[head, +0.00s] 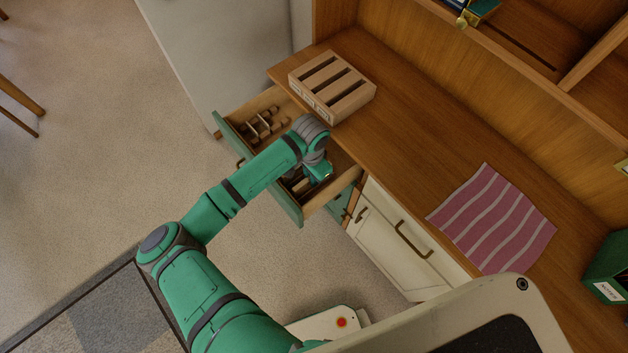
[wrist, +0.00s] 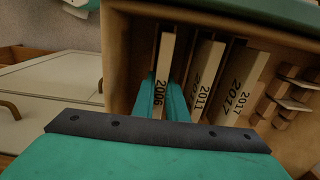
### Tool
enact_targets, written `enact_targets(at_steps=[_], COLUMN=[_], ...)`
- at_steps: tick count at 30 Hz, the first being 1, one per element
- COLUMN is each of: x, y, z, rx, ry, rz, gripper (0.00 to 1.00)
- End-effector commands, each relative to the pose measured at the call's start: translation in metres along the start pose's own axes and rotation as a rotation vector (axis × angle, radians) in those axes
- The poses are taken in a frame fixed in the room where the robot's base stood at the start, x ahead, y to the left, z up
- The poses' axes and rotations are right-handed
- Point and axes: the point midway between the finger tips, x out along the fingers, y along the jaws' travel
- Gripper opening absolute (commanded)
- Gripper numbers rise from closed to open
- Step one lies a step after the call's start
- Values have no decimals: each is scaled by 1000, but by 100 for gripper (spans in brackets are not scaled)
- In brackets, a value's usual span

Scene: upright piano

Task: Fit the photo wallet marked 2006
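The photo wallet marked 2006 (wrist: 166,52) stands in the pulled-out drawer (head: 233,152), its pale edge with the number facing the wrist camera. The two teal fingers of my gripper (wrist: 162,100) are on either side of it, very close to it. Whether they press on it I cannot tell. Wallets marked 2011 (wrist: 207,68) and 2017 (wrist: 242,85) stand to its right in the wrist view. In the head view my gripper (head: 316,174) reaches down into the drawer and hides most of the wallets. A pale slotted wooden holder (head: 345,103) with dark slots stands on the counter above the drawer.
Wooden pegged dividers (head: 262,125) fill the drawer's far end. The counter (head: 395,138) is clear between the holder and a pink striped cloth (head: 493,217). A dark green box (head: 608,268) stands at the far right. White cabinet fronts (head: 400,235) are beside the drawer.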

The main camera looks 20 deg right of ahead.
Motion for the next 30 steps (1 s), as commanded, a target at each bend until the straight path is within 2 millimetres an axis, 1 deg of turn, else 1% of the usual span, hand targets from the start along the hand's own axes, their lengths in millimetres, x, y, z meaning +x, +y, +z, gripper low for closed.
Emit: enact_targets(at_steps=[11, 17, 23, 26, 30], x=[-1, -9, -35, -53, -81], y=[2, 2, 2, 2, 1], z=[-3, -4, -4, -3, -3], rx=[7, 9, 10, 9, 9], ry=[0, -1, 1, 1, 1], rz=[-1, -1, -3, -2, -4], gripper=[0, 0, 0, 0, 0])
